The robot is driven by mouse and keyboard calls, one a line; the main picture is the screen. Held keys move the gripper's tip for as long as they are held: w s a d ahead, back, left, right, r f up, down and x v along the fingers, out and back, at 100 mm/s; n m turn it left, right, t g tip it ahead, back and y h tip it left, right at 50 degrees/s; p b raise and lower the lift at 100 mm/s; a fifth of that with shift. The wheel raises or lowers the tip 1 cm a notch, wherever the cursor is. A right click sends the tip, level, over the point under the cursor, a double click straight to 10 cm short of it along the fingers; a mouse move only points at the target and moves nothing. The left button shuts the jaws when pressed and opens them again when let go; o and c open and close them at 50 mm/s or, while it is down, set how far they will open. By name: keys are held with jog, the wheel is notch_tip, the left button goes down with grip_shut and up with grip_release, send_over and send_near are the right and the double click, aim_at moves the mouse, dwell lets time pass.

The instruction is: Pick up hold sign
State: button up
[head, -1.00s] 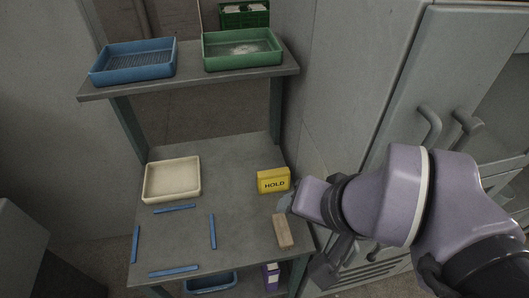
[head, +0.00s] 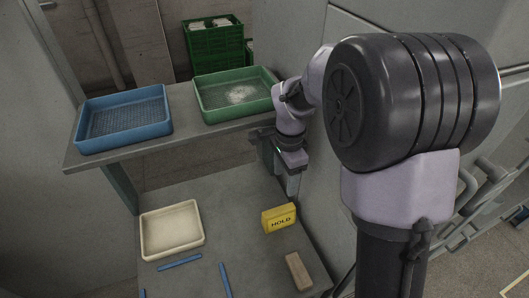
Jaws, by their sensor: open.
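The hold sign (head: 279,218) is a yellow block with a dark band lettered HOLD. It stands upright on the right part of the grey lower table, its lettered face towards me. My gripper (head: 292,186) hangs pointing down above and slightly right of the sign in the head view, apart from it. It is open and nothing shows between its fingers. The fingertips are small and partly dark in this view.
A cream tray (head: 146,236) lies left on the table (head: 232,212), a wooden block (head: 298,271) near its right front. Blue strips (head: 180,262) lie in front. A shelf (head: 183,143) above holds a blue tray (head: 81,142) and a green tray (head: 199,99). Cabinets stand right.

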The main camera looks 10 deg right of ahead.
jog(key=b, duration=0.5)
send_near(279, 210)
jog(key=f, duration=0.5)
jog(key=shift+s+d+f, duration=0.15)
jog(key=shift+d+f, duration=0.05)
jog(key=shift+d, duration=0.15)
jog(key=f, duration=0.1)
jog(key=f+b, duration=0.1)
jog(key=f, duration=0.1)
jog(key=f+b, duration=0.1)
jog(key=f, duration=0.1)
jog(key=shift+w+a+f, duration=0.2)
jog(key=shift+w+a, duration=0.1)
jog(key=shift+r, duration=0.15)
jog(key=shift+c, duration=0.9)
grip_shut()
